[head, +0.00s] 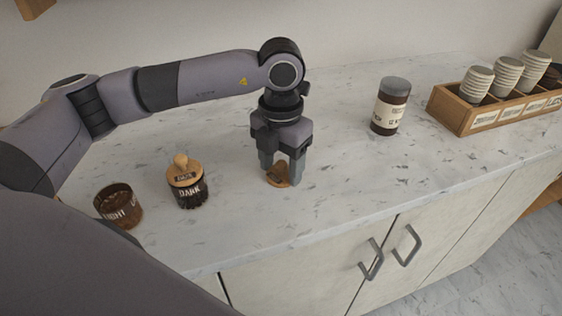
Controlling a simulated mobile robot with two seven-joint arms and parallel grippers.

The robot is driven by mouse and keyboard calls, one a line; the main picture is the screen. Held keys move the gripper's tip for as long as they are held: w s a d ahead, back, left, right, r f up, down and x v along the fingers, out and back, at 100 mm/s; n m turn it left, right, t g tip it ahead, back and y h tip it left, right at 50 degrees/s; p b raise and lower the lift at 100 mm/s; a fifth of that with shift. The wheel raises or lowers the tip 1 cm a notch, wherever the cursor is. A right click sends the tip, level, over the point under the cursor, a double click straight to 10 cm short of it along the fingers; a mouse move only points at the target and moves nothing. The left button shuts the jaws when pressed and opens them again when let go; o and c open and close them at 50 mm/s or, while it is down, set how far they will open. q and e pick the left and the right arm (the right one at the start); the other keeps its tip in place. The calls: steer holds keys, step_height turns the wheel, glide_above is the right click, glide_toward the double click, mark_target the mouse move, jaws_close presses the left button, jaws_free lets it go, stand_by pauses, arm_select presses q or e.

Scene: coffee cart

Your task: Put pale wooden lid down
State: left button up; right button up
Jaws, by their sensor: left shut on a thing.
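The pale wooden lid (277,180) is at the counter's surface near its front edge, below my left gripper (281,174). The gripper points down and is shut on the lid. The fingers hide part of the lid, and I cannot tell whether it touches the counter. An open jar (119,206) with dark contents and white lettering stands at the left without a lid. A second jar marked DARK (188,191) stands beside it with a knobbed wooden lid (184,170) on top. My right gripper is not in view.
A dark jar with a grey lid (390,106) stands upright further back on the right. A wooden crate (470,121) with stacks of cups is at the back right. The marble counter (330,150) is clear around the gripper. Cabinet handles (405,245) stick out below the front edge.

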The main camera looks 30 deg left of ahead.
mark_target(280, 164)
arm_select(q)
steer(key=shift+f, duration=0.1)
steer(key=o, duration=1)
step_height(280, 164, up, 12)
steer(key=shift+r+b, duration=0.2)
steer(key=shift+b, duration=0.1)
steer(key=shift+s+f, duration=0.1)
